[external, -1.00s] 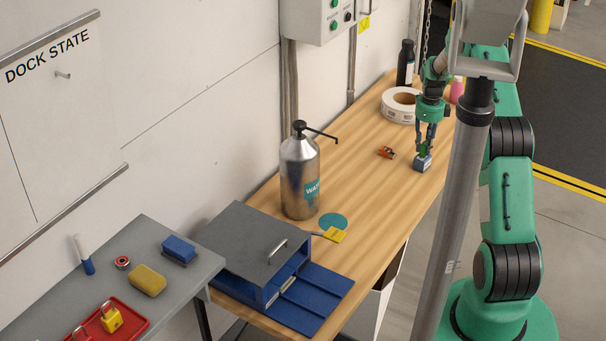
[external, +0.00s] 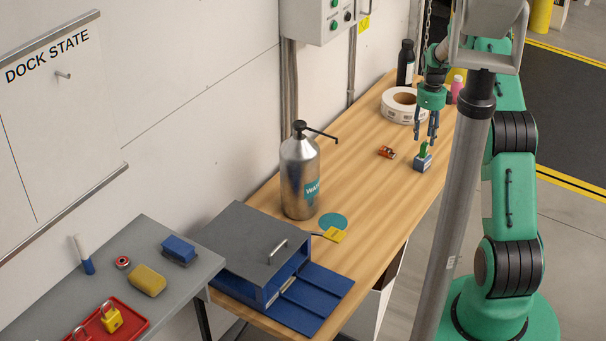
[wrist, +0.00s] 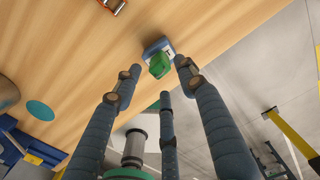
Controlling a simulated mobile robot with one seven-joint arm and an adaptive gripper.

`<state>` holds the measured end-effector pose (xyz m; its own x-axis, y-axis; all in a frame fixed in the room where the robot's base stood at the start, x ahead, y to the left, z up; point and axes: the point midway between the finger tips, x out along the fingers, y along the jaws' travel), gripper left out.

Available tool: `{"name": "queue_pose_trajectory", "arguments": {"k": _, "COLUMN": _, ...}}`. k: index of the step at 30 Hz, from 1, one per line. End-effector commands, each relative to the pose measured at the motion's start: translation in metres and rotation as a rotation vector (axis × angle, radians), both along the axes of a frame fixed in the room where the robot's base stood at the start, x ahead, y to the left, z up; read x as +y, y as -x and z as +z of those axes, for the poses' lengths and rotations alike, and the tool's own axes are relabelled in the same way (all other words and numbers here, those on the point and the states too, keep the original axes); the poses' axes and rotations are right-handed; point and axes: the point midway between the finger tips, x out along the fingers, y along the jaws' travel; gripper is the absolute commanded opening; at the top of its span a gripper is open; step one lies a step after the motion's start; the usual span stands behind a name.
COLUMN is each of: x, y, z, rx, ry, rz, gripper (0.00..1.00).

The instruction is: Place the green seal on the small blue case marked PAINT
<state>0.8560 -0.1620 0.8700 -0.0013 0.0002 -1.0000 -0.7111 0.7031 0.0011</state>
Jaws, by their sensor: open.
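The small blue case (external: 422,164) sits on the wooden bench near its right edge. It has a pale label on its front that is too small to read. The green seal (external: 423,149) stands upright on top of the case. Both also show in the wrist view, the seal (wrist: 159,67) in front of the case (wrist: 152,49). My gripper (external: 427,139) is open and empty just above the seal, fingers pointing down. In the wrist view its fingertips (wrist: 156,72) are spread on either side of the seal, apparently apart from it.
A small orange-red item (external: 387,152) lies left of the case. A white tape roll (external: 392,114) and a dark bottle (external: 405,64) stand behind. A steel dispenser (external: 299,180) and a blue-grey box (external: 250,245) are at the front.

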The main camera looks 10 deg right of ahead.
Motion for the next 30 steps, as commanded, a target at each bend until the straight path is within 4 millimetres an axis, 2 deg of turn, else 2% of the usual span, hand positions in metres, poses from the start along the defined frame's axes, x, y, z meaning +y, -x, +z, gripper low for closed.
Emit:
{"name": "queue_pose_trajectory", "arguments": {"k": 1, "x": 0.000, "y": -0.001, "z": 0.012, "rx": -0.003, "ry": 0.000, "rz": 0.000, "gripper": 0.41}}
{"name": "queue_pose_trajectory", "arguments": {"k": 6, "x": 0.000, "y": -0.001, "z": 0.040, "rx": -0.002, "ry": 0.001, "rz": 0.000, "gripper": 0.41}}
{"name": "queue_pose_trajectory", "arguments": {"k": 12, "x": 0.000, "y": 0.000, "z": 0.063, "rx": -0.001, "ry": 0.001, "rz": 0.000, "gripper": 0.41}}
{"name": "queue_pose_trajectory", "arguments": {"k": 18, "x": 0.000, "y": 0.000, "z": 0.072, "rx": -0.001, "ry": 0.000, "rz": 0.000, "gripper": 0.41}}
{"name": "queue_pose_trajectory", "arguments": {"k": 30, "x": 0.000, "y": 0.000, "z": 0.072, "rx": -0.001, "ry": 0.000, "rz": 0.000, "gripper": 0.41}}
